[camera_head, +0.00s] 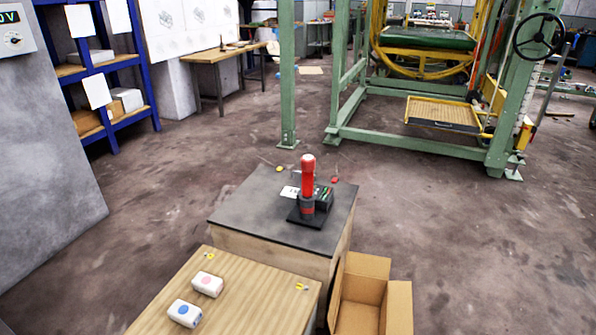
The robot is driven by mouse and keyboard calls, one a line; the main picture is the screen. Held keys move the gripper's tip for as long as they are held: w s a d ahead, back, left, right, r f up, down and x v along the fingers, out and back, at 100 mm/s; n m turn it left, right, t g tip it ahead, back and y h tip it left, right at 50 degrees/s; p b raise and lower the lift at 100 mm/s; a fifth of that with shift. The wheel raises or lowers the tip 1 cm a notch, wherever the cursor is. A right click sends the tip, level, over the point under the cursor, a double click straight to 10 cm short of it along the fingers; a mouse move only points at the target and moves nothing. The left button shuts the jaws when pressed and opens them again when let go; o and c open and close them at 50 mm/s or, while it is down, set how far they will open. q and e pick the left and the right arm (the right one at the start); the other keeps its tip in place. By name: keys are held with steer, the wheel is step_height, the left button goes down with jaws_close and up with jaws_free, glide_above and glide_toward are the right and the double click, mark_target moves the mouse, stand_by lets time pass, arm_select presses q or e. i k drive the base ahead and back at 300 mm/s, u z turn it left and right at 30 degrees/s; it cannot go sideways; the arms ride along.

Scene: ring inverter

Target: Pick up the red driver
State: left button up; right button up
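The red driver (308,180) stands upright in a dark holder on a black base (305,217). The base sits on the dark top of a wooden-sided stand (240,209) in the middle of the head view. A small black device with green marks (324,199) is right beside the driver. Neither of my grippers shows in the head view.
A wooden table (255,300) in front holds a white block with a pink dot (208,284) and one with a blue dot (184,313). An open cardboard box (399,305) is at the right. A green steel frame (420,143) stands behind, with open floor between.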

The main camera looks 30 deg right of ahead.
mark_target(308, 162)
steer(key=u, duration=2.35)
steer(key=k, duration=0.8)
steer(key=z, duration=4.4)
steer(key=i, duration=3.75)
steer(key=u, duration=2)
steer(key=i, duration=0.1)
steer(key=u, duration=0.55)
